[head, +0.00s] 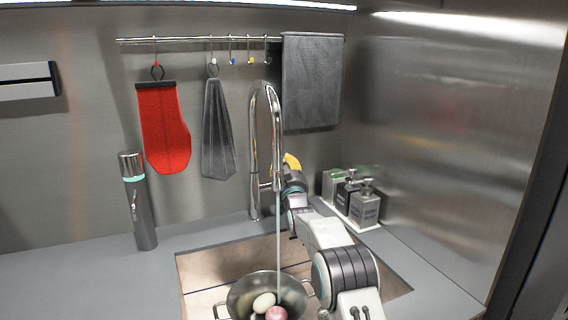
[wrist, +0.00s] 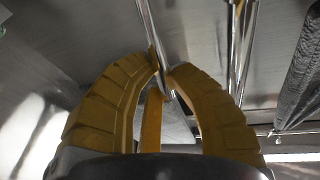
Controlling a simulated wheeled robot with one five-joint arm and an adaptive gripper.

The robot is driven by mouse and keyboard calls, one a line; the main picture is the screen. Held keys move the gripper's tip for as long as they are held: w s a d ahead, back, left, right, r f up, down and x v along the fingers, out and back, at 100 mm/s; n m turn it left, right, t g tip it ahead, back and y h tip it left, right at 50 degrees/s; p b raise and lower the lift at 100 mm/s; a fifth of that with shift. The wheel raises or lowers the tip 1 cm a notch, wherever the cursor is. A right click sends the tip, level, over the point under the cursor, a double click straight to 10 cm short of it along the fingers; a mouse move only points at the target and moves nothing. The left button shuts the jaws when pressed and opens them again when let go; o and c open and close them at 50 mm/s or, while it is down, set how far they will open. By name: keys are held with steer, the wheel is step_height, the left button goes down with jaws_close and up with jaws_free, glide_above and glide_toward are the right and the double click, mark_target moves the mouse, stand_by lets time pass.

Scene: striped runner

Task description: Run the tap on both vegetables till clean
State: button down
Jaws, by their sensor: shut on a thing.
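The chrome tap (head: 254,150) rises behind the sink, and a pale thin stream of water (head: 279,235) falls from its spout. Below it, a metal pot with side handles (head: 240,296) stands in the sink. A pale, whitish vegetable (head: 264,302) and a pinkish one (head: 276,314) lie in it, cut by the bottom edge of the picture. My gripper (head: 292,162) is beside the tap, partly hidden by my arm. In the wrist view its yellow fingers (wrist: 163,72) are closed on a thin metal rod, seemingly the tap's handle (wrist: 148,22).
The sink (head: 205,265) is set in a grey counter (head: 75,285). Soap dispensers (head: 366,204) stand right of my arm. A grey flask (head: 139,205) stands at left. A red mitt (head: 164,128), grey cloth (head: 217,130) and dark towel (head: 312,82) hang from the rail.

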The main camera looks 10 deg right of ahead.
steer(key=c, duration=1.1)
jaws_free()
steer(key=shift+f, duration=0.1)
